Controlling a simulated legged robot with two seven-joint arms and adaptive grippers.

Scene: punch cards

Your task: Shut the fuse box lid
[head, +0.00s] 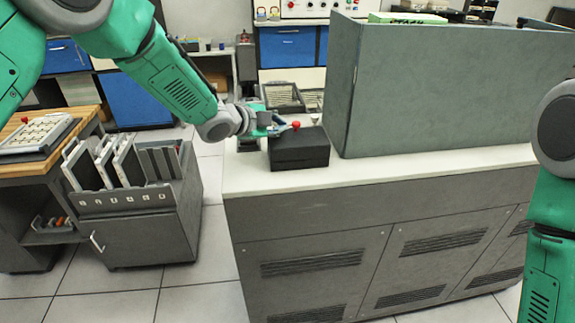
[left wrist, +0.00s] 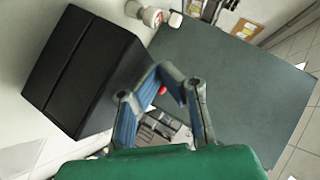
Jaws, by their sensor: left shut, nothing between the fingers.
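The fuse box appears to be the black box (head: 299,152) on the front left of the white counter. Its top lies flat, and a seam runs along its side; the lid looks down on the base. It also shows at the left of the left wrist view (left wrist: 80,72). My left gripper (head: 284,130) is shut and empty, at the box's far top edge in the head view; I cannot tell if it touches. In the left wrist view the fingers (left wrist: 168,83) are beside the box, apart from it in the picture. My right gripper is out of view.
A tall grey-green panel (head: 440,92) stands on the white counter (head: 400,168) right of the box. A red knob (head: 296,124) shows by the left fingertips. A grey card cart (head: 150,225) stands at left, with tiled floor between it and the counter.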

